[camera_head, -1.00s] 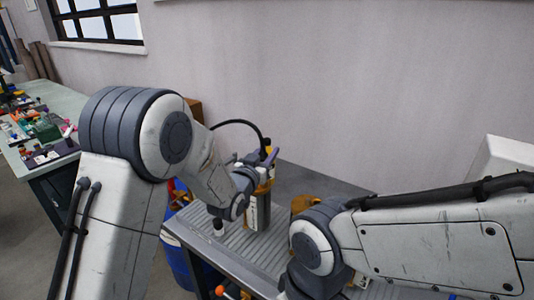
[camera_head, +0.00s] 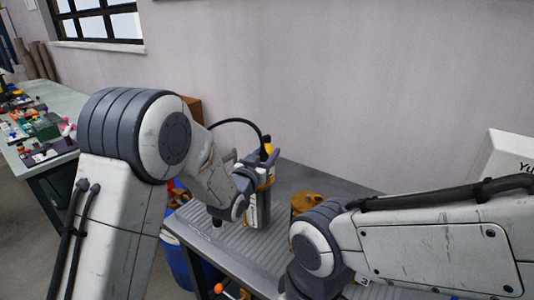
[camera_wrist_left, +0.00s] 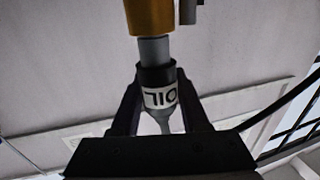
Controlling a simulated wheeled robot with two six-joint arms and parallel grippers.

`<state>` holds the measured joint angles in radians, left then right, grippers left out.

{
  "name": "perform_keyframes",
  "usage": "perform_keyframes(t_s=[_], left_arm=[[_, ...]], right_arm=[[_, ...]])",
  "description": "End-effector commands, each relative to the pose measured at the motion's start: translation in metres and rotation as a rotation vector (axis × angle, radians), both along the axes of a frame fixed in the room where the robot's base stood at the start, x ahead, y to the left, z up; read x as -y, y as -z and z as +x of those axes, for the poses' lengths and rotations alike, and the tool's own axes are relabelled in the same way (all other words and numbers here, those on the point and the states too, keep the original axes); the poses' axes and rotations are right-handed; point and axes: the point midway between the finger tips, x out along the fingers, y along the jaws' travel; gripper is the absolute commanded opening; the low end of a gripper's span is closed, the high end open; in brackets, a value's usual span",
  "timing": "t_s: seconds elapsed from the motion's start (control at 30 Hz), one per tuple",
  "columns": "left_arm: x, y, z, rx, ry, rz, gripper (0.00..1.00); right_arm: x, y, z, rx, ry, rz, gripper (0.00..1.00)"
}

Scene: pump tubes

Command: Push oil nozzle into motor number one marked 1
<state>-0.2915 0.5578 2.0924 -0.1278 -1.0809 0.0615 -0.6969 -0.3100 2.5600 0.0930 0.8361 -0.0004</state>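In the left wrist view, my left gripper (camera_wrist_left: 157,80) has its two dark fingers on either side of the oil nozzle (camera_wrist_left: 160,97), a black collar with a white OIL label. A grey cylinder (camera_wrist_left: 154,50) meets the nozzle's collar, below a brass-yellow cylinder (camera_wrist_left: 150,16). I cannot tell how deep they fit. In the head view, my left gripper (camera_head: 264,160) is at the top of a dark upright unit (camera_head: 261,208) with a yellow part (camera_head: 268,148). My right gripper is out of sight; only my right arm shows.
A grey ribbed bench (camera_head: 232,248) carries the unit, and a copper-coloured part (camera_head: 304,203) stands to its right. A blue barrel (camera_head: 180,262) is below the bench's left edge. A cluttered side table (camera_head: 55,97) is at far left.

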Motion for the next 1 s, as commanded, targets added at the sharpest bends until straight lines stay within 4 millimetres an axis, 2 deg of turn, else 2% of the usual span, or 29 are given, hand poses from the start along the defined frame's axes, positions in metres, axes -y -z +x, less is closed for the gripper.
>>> perform_keyframes(t_s=[0.03,0.07,0.47,0.57,0.83,1.0], left_arm=[[0.0,0.001,0.0,-0.002,0.0,0.001,0.69],[0.0,0.001,0.0,-0.002,0.0,0.001,0.73],[-0.003,0.001,-0.006,0.0,0.0,0.0,0.73],[-0.009,0.001,-0.019,0.001,-0.001,0.0,0.73],[-0.03,0.002,-0.069,0.0,0.0,0.0,0.73],[-0.038,0.001,-0.089,0.0,-0.001,0.0,0.73]], right_arm=[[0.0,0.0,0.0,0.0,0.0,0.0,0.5],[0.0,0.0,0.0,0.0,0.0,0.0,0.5],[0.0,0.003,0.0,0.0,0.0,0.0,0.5],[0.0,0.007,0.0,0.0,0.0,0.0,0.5],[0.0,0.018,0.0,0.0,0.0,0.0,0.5],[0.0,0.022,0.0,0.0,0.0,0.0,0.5]])
